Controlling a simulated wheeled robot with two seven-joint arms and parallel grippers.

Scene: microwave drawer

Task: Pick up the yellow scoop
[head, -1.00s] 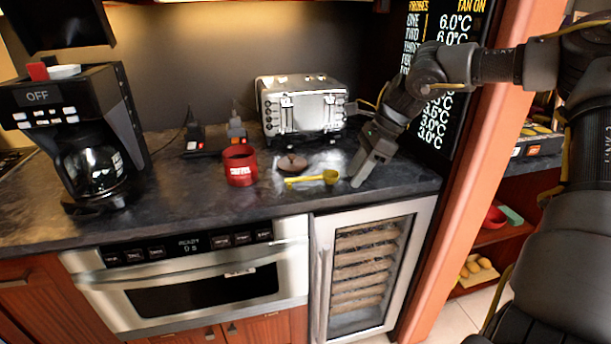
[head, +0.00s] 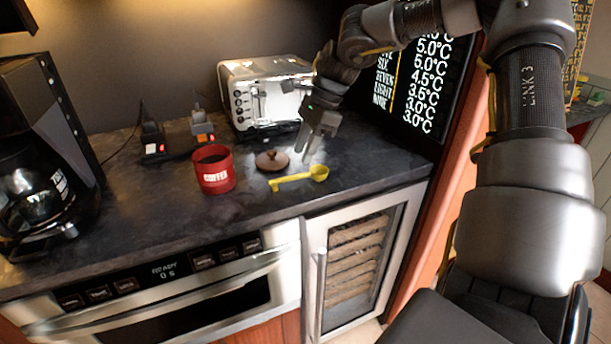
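The yellow scoop (head: 300,177) lies on the dark countertop, its bowl to the right and its handle pointing left. My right gripper (head: 304,155) hangs just above and behind the scoop's bowl, fingers pointing down. It is apart from the scoop, and nothing shows between its fingers. The fingers look slightly parted, but the gap is small in this view. My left gripper does not show.
A red coffee canister (head: 215,170) stands left of the scoop, with a brown lid (head: 272,160) between them. A silver toaster (head: 262,95) is behind. A coffee maker (head: 40,160) stands at far left. The counter's front (head: 150,235) is clear.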

